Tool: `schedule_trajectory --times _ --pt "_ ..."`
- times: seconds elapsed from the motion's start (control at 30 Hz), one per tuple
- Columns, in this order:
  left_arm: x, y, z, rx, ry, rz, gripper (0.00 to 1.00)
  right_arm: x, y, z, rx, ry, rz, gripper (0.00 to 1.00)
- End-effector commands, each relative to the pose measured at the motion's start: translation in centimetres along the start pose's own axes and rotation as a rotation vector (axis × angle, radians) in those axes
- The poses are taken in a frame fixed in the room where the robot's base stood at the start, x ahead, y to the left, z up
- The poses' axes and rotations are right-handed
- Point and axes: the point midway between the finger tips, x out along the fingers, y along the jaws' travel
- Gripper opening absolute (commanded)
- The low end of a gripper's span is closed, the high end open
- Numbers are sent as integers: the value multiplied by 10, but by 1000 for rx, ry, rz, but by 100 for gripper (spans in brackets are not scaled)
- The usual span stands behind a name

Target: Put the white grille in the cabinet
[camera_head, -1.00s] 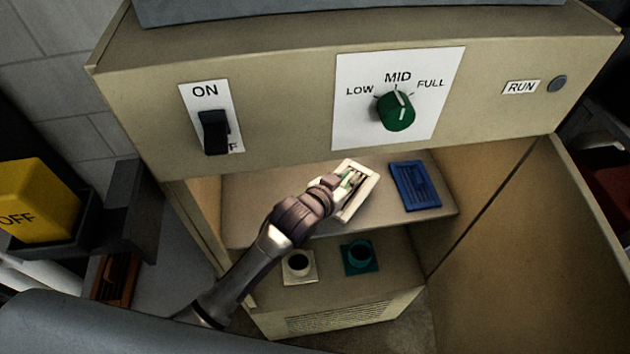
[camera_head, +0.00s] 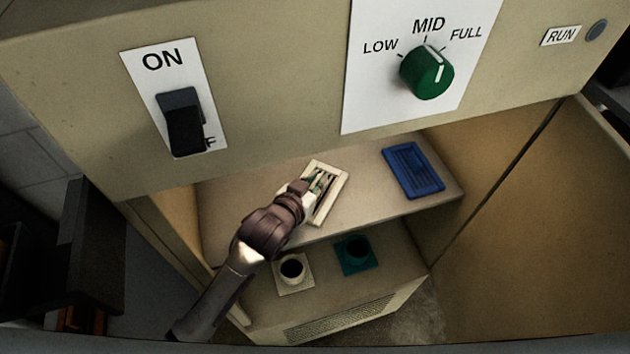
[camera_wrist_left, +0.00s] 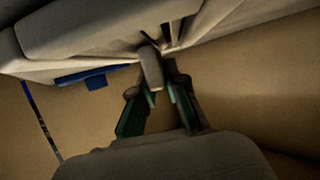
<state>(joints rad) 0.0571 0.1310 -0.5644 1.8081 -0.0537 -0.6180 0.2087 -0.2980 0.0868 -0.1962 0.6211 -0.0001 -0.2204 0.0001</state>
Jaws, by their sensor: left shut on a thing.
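The white grille (camera_head: 337,197) is over the upper shelf (camera_head: 245,212) inside the open cabinet (camera_head: 90,125), left of centre. I cannot tell whether it rests on the shelf or hangs just above it. My left gripper (camera_head: 317,184) reaches in from the lower left and is shut on the grille, its fingers across the slots. In the left wrist view its green-tipped fingers (camera_wrist_left: 158,108) have a pale bar between them. My right gripper is not in view.
A blue grille (camera_head: 413,170) lies on the same shelf to the right. Below are a white collar (camera_head: 293,284) and a teal collar (camera_head: 368,263). The cabinet's front carries a black switch (camera_head: 183,122) and a green knob (camera_head: 427,73). The door (camera_head: 540,235) stands open at right.

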Motion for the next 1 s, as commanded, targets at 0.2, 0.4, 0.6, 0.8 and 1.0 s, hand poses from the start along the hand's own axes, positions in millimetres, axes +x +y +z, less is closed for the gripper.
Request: schedule_trajectory --times 0.2,0.4,0.6,0.8,1.0 --pt "1 0 3 0 -1 1 26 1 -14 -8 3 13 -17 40" --pt "1 0 3 0 0 0 38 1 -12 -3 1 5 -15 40" --pt "0 0 0 0 1 1 38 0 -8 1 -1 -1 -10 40" --pt "-24 0 1 -1 1 1 38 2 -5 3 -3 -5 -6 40" --pt "-68 0 2 -1 0 1 38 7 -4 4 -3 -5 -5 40"
